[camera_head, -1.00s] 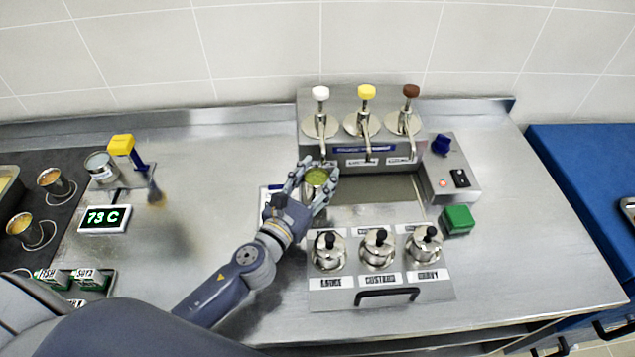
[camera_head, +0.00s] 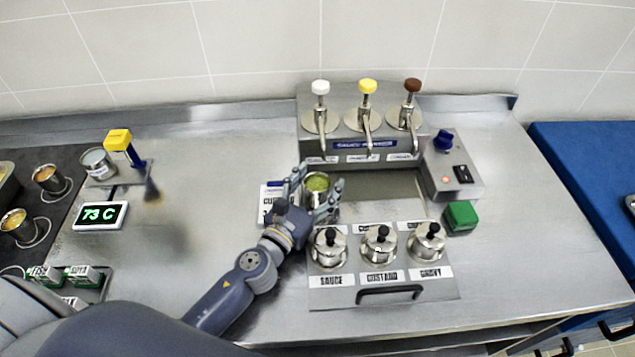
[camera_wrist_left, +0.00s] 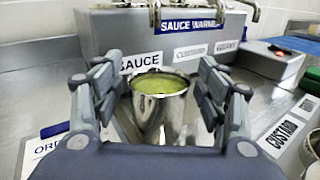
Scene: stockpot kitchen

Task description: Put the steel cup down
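The steel cup (camera_head: 317,184), holding a green-yellow content, stands upright in front of the sauce warmer's left nozzle. It also shows in the left wrist view (camera_wrist_left: 160,108), with its base low between the fingers. My left gripper (camera_head: 312,197) is around the cup, one finger on each side. In the left wrist view the fingers (camera_wrist_left: 162,95) are spread, with a narrow gap beside the cup, clearest on the right. The cup's lower part is partly hidden by my gripper in the head view. My right gripper is not in view.
The sauce warmer (camera_head: 362,148) with three pumps stands just behind. Several lidded pots (camera_head: 379,245) stand in front to the right. A green block (camera_head: 460,217) and a switch box (camera_head: 450,170) are farther right. A temperature display (camera_head: 101,215) is left.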

